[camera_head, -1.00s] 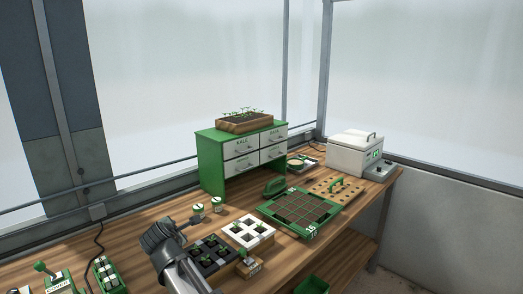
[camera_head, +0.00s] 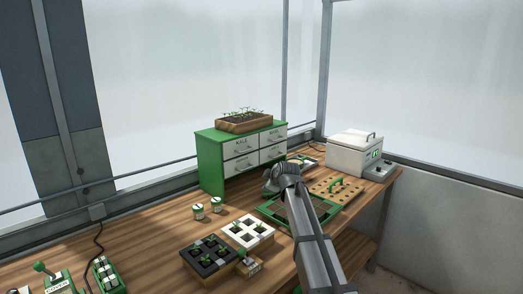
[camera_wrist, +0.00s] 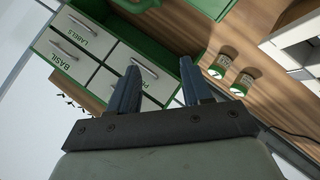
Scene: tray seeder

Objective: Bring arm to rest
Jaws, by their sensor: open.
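My arm (camera_head: 312,235) reaches up from the lower right over the bench, and its gripper end (camera_head: 275,182) hangs over the green seed tray (camera_head: 268,221), hiding much of it. In the wrist view my gripper (camera_wrist: 160,78) has its two blue-grey fingers apart, with nothing between them. Beyond the fingers is the green cabinet (camera_head: 210,165) with white drawers, its BASIL and LABELS drawers readable in the wrist view (camera_wrist: 72,48). All drawers in view look shut.
A wooden seedling box (camera_head: 245,123) sits on the cabinet. A white lidded machine (camera_head: 352,153) and a wooden board with holes (camera_head: 350,191) are at right. Two small pots (camera_head: 198,211), a white tray (camera_head: 262,240) and a black seedling tray (camera_head: 190,255) are left of my arm.

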